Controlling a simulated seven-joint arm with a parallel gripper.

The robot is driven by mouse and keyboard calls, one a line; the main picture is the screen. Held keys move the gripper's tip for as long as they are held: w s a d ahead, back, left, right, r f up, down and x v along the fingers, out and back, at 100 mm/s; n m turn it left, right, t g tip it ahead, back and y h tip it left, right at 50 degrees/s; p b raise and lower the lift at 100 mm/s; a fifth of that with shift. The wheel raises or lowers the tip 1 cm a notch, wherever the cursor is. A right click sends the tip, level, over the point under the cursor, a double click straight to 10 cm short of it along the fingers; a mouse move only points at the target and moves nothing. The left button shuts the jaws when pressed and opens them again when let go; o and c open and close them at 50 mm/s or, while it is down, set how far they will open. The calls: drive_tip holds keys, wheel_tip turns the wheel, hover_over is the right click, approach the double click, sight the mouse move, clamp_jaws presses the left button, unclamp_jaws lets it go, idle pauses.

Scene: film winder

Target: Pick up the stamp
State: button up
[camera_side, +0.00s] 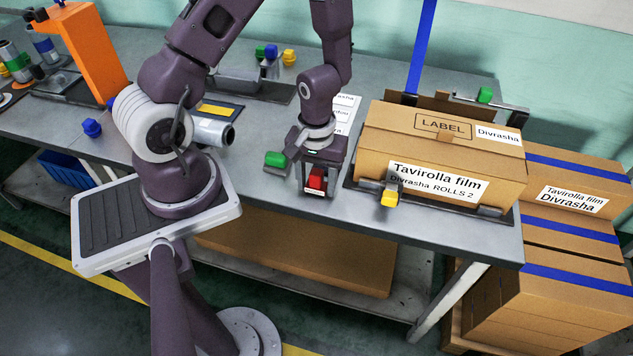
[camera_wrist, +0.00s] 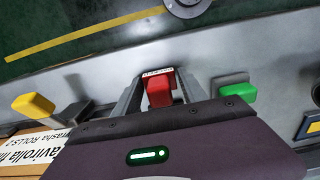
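The stamp (camera_side: 316,180) is a small red block with a white printed strip on its near lower side. It stands upright at the front of the grey table, between the fingers of my gripper (camera_side: 315,184). In the wrist view the red stamp (camera_wrist: 159,92) shows between the two grey fingers of my gripper (camera_wrist: 160,85), its white strip near the fingertips. The fingers flank the stamp closely. I cannot tell whether they press on it or whether its base rests on the table.
A green-handled clamp (camera_side: 276,160) is close left of my gripper. A large cardboard box (camera_side: 437,150) stands to the right, with a yellow-handled clamp (camera_side: 390,197) at its front. A film roll (camera_side: 211,131) lies farther left. The table's front edge is close to the stamp.

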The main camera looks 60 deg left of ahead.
sight(316, 172)
clamp_jaws()
drive_tip(key=shift+r, duration=0.1)
wheel_tip(316, 172, up, 9)
drive_tip(key=shift+a+f, duration=0.1)
drive_tip(key=shift+r, duration=0.5)
drive_tip(key=shift+c, duration=1.7)
unclamp_jaws()
drive_tip(key=c, duration=0.3)
drive_tip(key=w+a+f, duration=0.2)
drive_tip(key=w+a, duration=0.3)
drive_tip(key=w, duration=0.1)
drive_tip(key=shift+s+a+f, duration=0.1)
drive_tip(key=shift+a+f, duration=0.05)
drive_tip(key=shift+f, duration=2.75)
